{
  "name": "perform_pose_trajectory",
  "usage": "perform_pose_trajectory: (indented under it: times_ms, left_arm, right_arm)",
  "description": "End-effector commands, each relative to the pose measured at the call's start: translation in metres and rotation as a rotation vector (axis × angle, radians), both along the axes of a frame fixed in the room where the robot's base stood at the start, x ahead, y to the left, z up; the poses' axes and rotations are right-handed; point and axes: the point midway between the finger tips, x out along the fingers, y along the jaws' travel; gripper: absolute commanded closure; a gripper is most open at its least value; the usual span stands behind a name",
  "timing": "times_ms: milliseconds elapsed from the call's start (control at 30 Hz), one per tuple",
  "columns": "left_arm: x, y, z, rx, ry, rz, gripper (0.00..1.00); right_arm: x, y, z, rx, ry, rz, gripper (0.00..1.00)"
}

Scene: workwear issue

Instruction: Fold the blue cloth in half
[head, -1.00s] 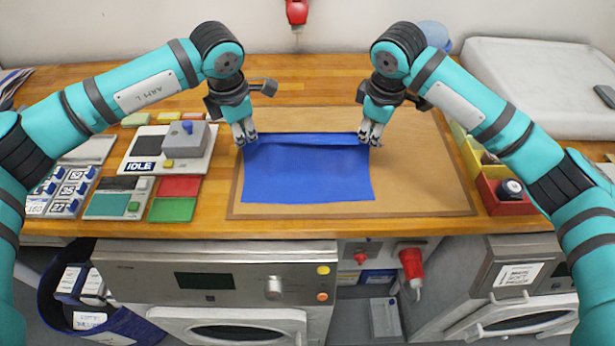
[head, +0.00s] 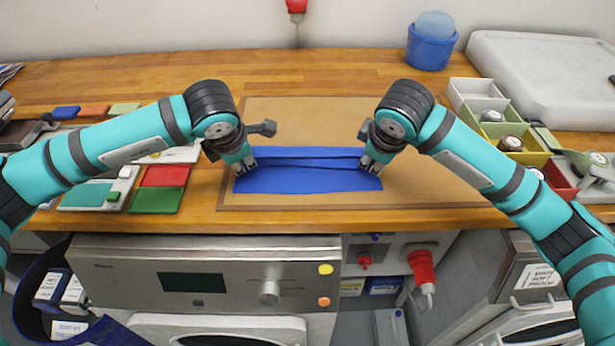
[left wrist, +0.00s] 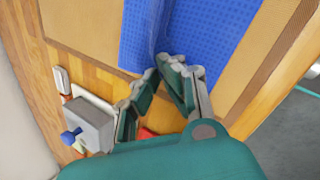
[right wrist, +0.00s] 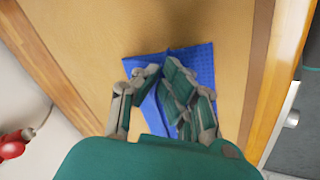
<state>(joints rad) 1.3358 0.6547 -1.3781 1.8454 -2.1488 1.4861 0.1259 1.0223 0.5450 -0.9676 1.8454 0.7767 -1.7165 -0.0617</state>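The blue cloth (head: 300,180) lies on the tan board, its far part drawn up in creases running left to right. It also shows in the left wrist view (left wrist: 200,35) and the right wrist view (right wrist: 205,62). My left gripper (head: 246,168) is at the cloth's left edge, fingertips (left wrist: 158,70) together on a raised ridge of it. My right gripper (head: 370,167) is at the right edge, fingertips (right wrist: 160,68) pinching a raised fold. The cloth between the fingertips is mostly hidden.
The tan board (head: 430,165) is bare to the right of the cloth and behind it. Red (head: 166,176) and green (head: 156,200) pads lie at left. The counter's front edge is close.

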Motion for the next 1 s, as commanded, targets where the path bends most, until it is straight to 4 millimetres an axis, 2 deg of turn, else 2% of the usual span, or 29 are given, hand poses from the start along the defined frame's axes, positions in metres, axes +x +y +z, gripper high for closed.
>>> perform_pose_trajectory:
  times_ms: [67,433,767,1000]
  left_arm:
    - [-0.0015,0.0019,-0.0084,0.0,-0.023,0.007,1.0]
    - [-0.0022,0.0018,-0.0088,-0.001,-0.052,0.011,1.0]
    - [-0.0027,0.0006,-0.0092,-0.003,-0.051,0.008,0.58]
    - [-0.0038,0.0002,-0.0069,-0.003,-0.05,0.006,0.58]
  right_arm:
    - [-0.0018,-0.0016,-0.0085,-0.001,-0.021,-0.005,1.0]
    - [-0.0025,-0.0019,-0.009,0.0,-0.051,-0.01,1.0]
    - [-0.0029,-0.0007,-0.0094,0.002,-0.049,-0.007,0.58]
    - [-0.0039,-0.0001,-0.0071,0.002,-0.05,-0.006,0.58]
